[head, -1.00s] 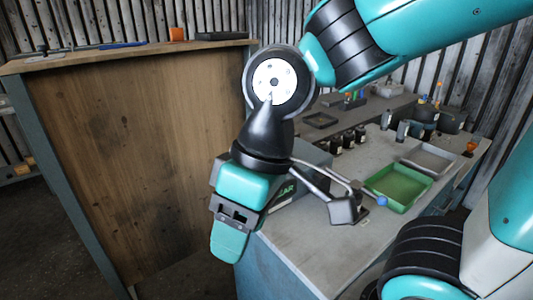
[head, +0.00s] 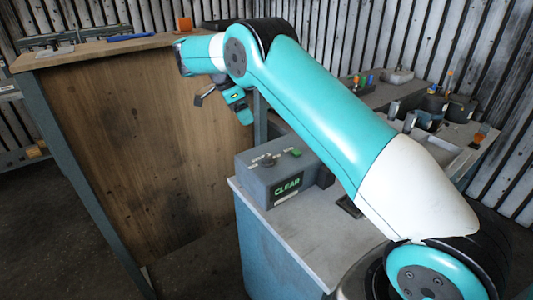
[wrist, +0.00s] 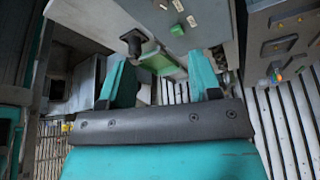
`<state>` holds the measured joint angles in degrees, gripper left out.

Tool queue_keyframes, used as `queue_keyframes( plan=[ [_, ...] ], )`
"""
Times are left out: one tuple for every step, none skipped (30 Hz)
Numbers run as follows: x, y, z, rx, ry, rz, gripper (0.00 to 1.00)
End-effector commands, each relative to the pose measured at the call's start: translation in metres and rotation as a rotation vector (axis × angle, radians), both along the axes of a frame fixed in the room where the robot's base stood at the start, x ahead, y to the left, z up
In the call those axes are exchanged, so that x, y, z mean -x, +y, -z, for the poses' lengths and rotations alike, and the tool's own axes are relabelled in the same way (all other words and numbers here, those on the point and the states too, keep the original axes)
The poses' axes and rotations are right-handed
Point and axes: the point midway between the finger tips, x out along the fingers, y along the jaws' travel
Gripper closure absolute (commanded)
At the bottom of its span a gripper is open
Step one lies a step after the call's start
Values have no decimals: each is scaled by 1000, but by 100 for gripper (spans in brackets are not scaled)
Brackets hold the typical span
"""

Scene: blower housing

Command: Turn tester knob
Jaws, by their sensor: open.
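The tester is a grey box (head: 262,186) on the near end of the bench, with a green lit "CLEAR" display (head: 287,187) on its front. Its dark knob (head: 265,160) sits on top, beside a green button (head: 295,152). In the wrist view the knob (wrist: 133,40) and green button (wrist: 177,30) show beyond the fingers. My gripper (wrist: 162,83) is open, with nothing between its two teal fingers. In the head view my gripper (head: 238,104) hangs above and beyond the tester, apart from the knob. The fingertips are small there.
A tall wooden panel (head: 140,150) with a ledge stands to the left; an orange block (head: 184,24) and a blue item (head: 131,37) lie on its top. Several dark containers (head: 435,103) stand at the bench's back right. My arm hides the bench's middle.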

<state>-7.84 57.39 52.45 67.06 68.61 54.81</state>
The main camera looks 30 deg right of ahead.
Motion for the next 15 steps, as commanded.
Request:
queue_keyframes(
  plan=[
    [1, -2, 7, 1, 0, 6, 43],
    [1, -3, 10, 1, 0, 6, 43],
    [2, -5, 15, 1, 0, 6, 43],
    [2, -6, 19, 1, -1, 6, 43],
    [3, -7, 24, 1, 0, 4, 43],
    [4, -10, 30, 1, 0, 5, 43],
    [4, -11, 35, 0, 0, 4, 43],
    [6, -14, 42, 1, 2, 4, 43],
    [7, -18, 51, 2, 3, 3, 43],
    [8, -20, 57, 1, 3, 3, 43],
    [9, -22, 64, 0, 2, 3, 43],
    [10, -26, 68, 2, 3, 2, 43],
    [11, -28, 74, 2, 5, 2, 43],
    [12, -31, 80, 1, 4, 2, 43],
    [14, -34, 88, 0, 4, 2, 43]
  ],
)
